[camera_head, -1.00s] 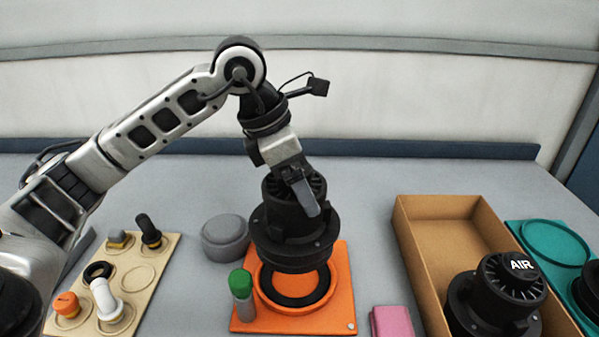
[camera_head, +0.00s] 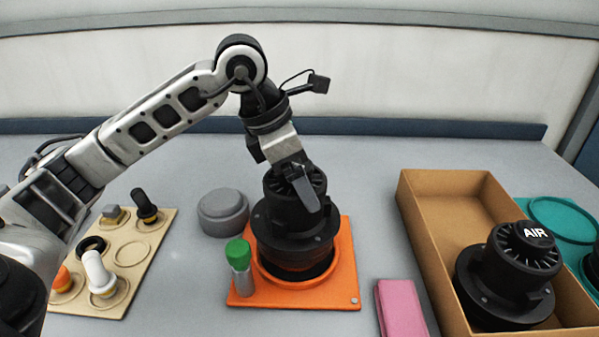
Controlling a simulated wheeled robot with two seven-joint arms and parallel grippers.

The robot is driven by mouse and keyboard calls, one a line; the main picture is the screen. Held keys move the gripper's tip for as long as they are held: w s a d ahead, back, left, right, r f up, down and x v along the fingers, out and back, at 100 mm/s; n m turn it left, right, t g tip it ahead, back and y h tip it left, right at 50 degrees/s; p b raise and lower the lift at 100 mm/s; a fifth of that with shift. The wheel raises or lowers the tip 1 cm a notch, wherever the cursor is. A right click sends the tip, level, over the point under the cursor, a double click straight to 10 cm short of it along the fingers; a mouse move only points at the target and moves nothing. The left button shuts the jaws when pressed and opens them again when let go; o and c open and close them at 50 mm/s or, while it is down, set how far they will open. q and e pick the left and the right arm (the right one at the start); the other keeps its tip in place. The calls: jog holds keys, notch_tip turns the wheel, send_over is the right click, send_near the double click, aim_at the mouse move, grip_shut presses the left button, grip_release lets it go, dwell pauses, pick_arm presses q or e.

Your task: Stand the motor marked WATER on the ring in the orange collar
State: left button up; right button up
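A black finned motor (camera_head: 292,225) is at the orange collar (camera_head: 325,294), upright over its round opening. No marking on it can be read, as my gripper covers its top. The ring in the collar is now hidden under the motor, and I cannot tell whether the motor rests on it or hangs just above. My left gripper (camera_head: 304,192) is at the motor's top and appears shut on it. A second motor, marked AIR (camera_head: 510,265), stands in the cardboard box. My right gripper is not in view.
A green-capped tube (camera_head: 241,265) stands on the collar's left corner, close to the motor. A grey round lid (camera_head: 223,212) lies behind left.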

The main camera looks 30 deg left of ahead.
pick_arm(q)
jog(key=shift+r, duration=0.2)
jog(key=shift+w+f, duration=0.1)
jog(key=shift+f, duration=0.1)
dwell(0.3)
jog(key=shift+f+b, duration=0.1)
jog(key=shift+b, duration=0.2)
jog(key=shift+f+b, duration=1.15)
dwell(1.7)
jog(key=o, duration=1.8)
jog(key=shift+f, duration=0.15)
